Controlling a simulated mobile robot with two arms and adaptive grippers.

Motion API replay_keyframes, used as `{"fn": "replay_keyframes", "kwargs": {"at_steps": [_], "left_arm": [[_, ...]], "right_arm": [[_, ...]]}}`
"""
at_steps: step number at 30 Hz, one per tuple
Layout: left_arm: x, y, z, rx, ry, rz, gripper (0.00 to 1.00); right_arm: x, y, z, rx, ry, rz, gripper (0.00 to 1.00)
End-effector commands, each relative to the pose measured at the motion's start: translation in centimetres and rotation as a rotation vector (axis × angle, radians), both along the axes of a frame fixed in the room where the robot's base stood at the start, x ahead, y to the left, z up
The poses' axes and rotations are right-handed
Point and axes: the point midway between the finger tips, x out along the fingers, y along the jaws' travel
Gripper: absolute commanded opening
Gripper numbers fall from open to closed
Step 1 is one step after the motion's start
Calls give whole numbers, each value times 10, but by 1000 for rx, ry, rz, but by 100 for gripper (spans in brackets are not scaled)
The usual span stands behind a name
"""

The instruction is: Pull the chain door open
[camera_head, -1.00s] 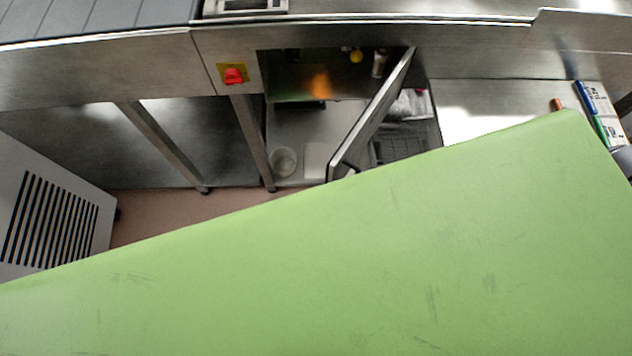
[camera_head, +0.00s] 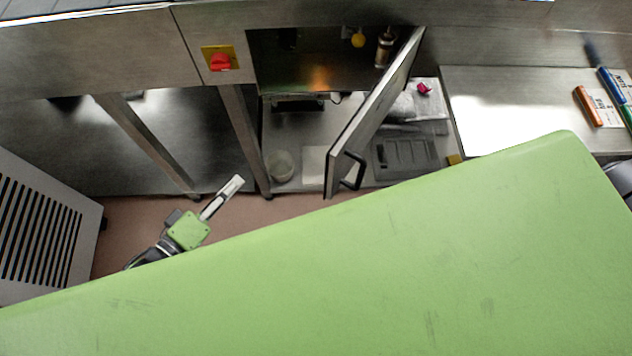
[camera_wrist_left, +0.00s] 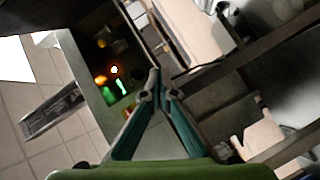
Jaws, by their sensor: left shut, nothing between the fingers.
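The chain door (camera_head: 372,115) is a grey metal panel with a dark handle (camera_head: 352,170) on its right face near its free end. It stands swung out at an angle from the opening (camera_head: 310,65) in the steel machine. My left gripper (camera_head: 238,181) is shut and empty, to the left of the door's free end and apart from it. In the left wrist view its fingertips (camera_wrist_left: 156,72) meet, with the lit interior (camera_wrist_left: 115,85) beyond them to the left. My right gripper does not show.
A red switch on a yellow plate (camera_head: 220,60) is left of the opening. Steel legs (camera_head: 245,135) stand near my left gripper. A vented grey cabinet (camera_head: 45,230) is at the left. Markers (camera_head: 588,106) lie at the right. My green body hides the foreground.

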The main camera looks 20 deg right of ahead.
Motion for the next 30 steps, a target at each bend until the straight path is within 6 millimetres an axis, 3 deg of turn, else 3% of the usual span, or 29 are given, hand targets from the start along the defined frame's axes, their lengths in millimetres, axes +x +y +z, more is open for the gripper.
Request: {"fn": "replay_keyframes", "kwargs": {"at_steps": [1, 6, 11, 17, 30], "left_arm": [[-18, -13, 15, -86, 38, -49, 0], [-68, -41, 69, -311, 186, -160, 0], [-89, -49, 93, -398, 258, -203, 0], [-83, -66, 98, -411, 265, -207, 0], [-47, -143, 98, -410, 263, -207, 0]], "right_arm": [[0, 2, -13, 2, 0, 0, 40], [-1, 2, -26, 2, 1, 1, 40], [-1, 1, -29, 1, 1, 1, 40], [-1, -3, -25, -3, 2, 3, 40], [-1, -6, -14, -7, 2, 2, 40]]}}
